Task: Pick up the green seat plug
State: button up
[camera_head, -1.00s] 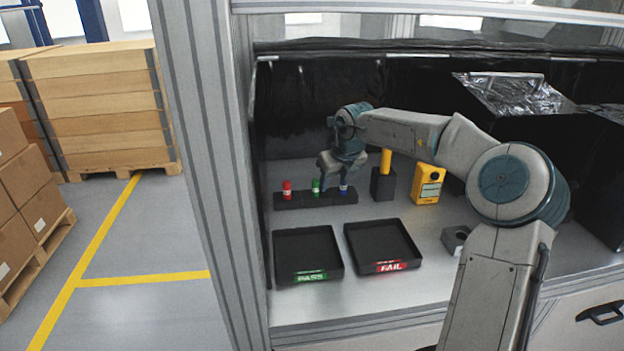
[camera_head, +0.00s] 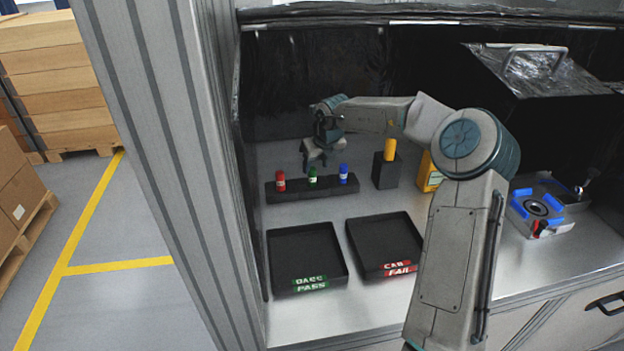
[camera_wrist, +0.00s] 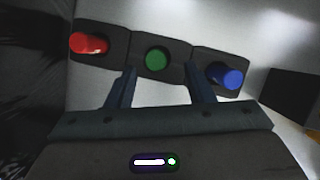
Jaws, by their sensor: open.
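The green seat plug (camera_head: 312,176) stands upright in the middle of a black three-place holder (camera_head: 292,194), between a red plug (camera_head: 281,181) and a blue plug (camera_head: 344,174). In the wrist view the green plug (camera_wrist: 156,60) shows from above, ahead of and between the fingertips. My gripper (camera_head: 316,160) is just above and behind the green plug in the head view. In the wrist view my gripper (camera_wrist: 162,80) has its two fingers apart with nothing between them. The red plug (camera_wrist: 88,43) is to the left and the blue plug (camera_wrist: 230,77) to the right.
A black PASS tray (camera_head: 342,262) and a black FAIL tray (camera_head: 358,258) lie in front of the holder. A yellow plug stands in a black block (camera_head: 385,172) to the right. A yellow device (camera_head: 428,175) and a grey housing (camera_head: 520,212) are farther right.

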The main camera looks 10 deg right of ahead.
aim_at(314, 170)
jog(key=x, duration=0.2)
jog(key=p+x, duration=0.1)
jog(key=x, duration=0.2)
jog(key=shift+a+f+p, duration=0.25)
jog(key=shift+f+p, duration=0.05)
grip_shut()
